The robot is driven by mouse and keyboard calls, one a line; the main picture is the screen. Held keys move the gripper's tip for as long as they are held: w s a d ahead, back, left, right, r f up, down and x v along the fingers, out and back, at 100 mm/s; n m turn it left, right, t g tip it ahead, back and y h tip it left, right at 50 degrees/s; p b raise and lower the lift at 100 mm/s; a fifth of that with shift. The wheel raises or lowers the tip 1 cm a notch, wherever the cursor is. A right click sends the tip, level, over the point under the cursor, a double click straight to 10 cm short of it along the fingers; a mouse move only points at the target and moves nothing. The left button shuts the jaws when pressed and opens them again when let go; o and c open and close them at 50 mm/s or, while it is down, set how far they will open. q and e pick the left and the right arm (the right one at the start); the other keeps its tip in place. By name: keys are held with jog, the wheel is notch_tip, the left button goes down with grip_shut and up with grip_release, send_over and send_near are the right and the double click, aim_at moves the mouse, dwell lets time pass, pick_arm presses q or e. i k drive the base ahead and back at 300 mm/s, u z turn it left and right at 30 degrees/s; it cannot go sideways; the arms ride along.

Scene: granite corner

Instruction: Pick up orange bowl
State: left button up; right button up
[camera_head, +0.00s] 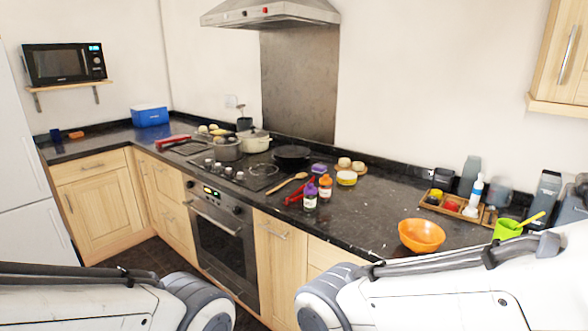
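The orange bowl (421,237) stands upright on the dark granite counter (375,208), near its front edge on the right side of the view. Nothing covers it, and no gripper touches it in this view. My left and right arms show at the bottom of the view as white and grey links. My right arm's links lie in front of and below the bowl in the picture. Both grippers are outside the frame.
A green cup (506,231) and a wooden tray (447,211) with small items stand right of and behind the bowl. Bottles (310,198), a wooden spoon (286,184) and a black pan (292,153) are further left. Bare counter lies left of the bowl.

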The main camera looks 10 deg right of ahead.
aim_at(420, 236)
jog(key=z, duration=0.95)
